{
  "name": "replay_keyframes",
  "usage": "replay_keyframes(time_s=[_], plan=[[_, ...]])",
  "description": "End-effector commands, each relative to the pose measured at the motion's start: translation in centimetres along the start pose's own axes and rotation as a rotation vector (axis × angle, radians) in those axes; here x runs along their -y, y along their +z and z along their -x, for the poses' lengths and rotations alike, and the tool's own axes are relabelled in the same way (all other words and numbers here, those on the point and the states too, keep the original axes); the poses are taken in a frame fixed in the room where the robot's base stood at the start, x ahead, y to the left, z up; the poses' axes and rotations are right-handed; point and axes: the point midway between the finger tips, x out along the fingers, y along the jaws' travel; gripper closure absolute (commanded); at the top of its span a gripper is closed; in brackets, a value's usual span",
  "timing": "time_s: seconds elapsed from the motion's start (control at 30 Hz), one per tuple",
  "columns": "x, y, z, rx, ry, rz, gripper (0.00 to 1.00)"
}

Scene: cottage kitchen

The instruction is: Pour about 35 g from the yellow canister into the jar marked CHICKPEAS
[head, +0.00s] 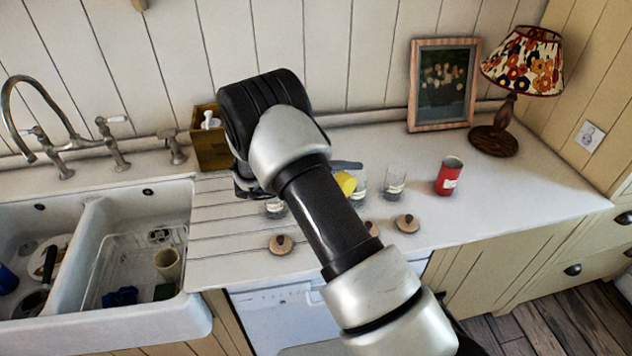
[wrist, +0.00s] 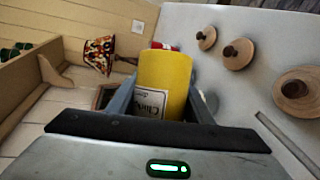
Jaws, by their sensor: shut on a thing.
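The yellow canister (wrist: 172,75) with a white label is held between the two fingers of my gripper (wrist: 160,103) in the wrist view. In the head view a bit of the canister (head: 345,183) shows beside my arm, tilted well over and close to a glass jar (head: 359,190). Another glass jar (head: 395,183) stands to its right, and a third jar (head: 276,208) is partly hidden by my arm at left. The jars hold some pale stuff low down. I cannot read which is marked CHICKPEAS. The canister's mouth and any flow are hidden.
A red canister (head: 448,178) stands right of the jars. Round wooden lids (head: 281,244) (head: 405,223) lie in front. A lamp (head: 495,138) and picture frame (head: 443,85) stand at the back right. The sink (head: 140,225) is at left. The counter's right end is clear.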

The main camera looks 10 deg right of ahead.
Motion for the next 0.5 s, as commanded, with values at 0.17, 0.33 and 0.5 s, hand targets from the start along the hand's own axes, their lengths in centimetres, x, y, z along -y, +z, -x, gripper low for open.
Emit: replay_keyframes(time_s=[0.17, 0.33, 0.5], plan=[[-0.14, -0.03, 0.03, 0.003, 0.005, 0.01, 0.82], [-0.22, -0.06, 0.06, 0.006, 0.009, 0.019, 0.82], [-0.3, -0.09, 0.09, 0.009, 0.013, 0.03, 0.82]])
